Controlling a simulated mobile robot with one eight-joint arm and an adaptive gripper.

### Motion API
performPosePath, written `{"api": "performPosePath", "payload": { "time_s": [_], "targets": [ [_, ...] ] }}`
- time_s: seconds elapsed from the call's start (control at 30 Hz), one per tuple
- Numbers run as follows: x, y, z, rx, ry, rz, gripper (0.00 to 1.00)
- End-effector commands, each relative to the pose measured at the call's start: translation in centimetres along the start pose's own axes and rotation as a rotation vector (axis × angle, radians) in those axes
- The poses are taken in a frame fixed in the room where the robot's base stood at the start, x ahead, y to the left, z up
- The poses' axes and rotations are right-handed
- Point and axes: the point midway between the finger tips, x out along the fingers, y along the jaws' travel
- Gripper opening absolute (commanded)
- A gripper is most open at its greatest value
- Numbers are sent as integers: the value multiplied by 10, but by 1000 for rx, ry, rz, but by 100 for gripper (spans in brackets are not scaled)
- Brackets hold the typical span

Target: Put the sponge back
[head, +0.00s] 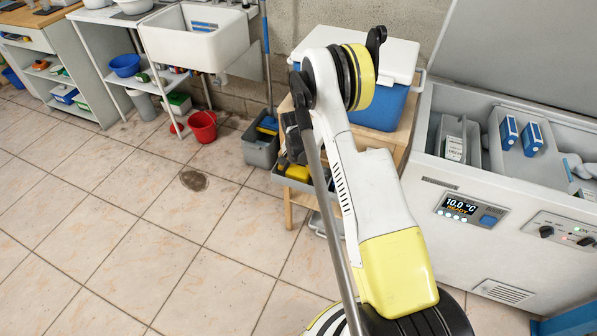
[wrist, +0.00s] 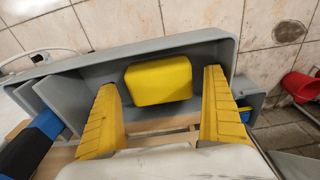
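A yellow block-shaped sponge (wrist: 158,80) lies inside a grey tray (wrist: 150,50) in the wrist view. My gripper (wrist: 159,90) is open, with one yellow finger to each side of the sponge and a visible gap on both sides. I cannot tell how far the fingertips are above the tray. In the head view, the grey tray (head: 318,187) sits on the wooden stand (head: 392,138), below the blue cooler. Yellow shows there at the tray, but my arm partly hides it and I cannot clearly separate sponge from fingers.
A blue-and-white cooler (head: 400,105) stands on top of the wooden stand. An open chest freezer (head: 500,185) is to the right. A grey bucket (head: 262,150) and a red bucket (head: 203,127) stand left of the stand. The tiled floor at the left is clear.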

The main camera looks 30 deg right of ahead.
Motion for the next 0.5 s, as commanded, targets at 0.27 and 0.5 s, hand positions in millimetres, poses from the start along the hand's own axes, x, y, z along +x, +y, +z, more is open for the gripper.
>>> {"api": "performPosePath", "payload": {
  "time_s": [0.27,0.5],
  "targets": [
    [-15,0,-1,0,0,0,98],
    [-70,0,-1,0,0,0,98]
  ]
}}
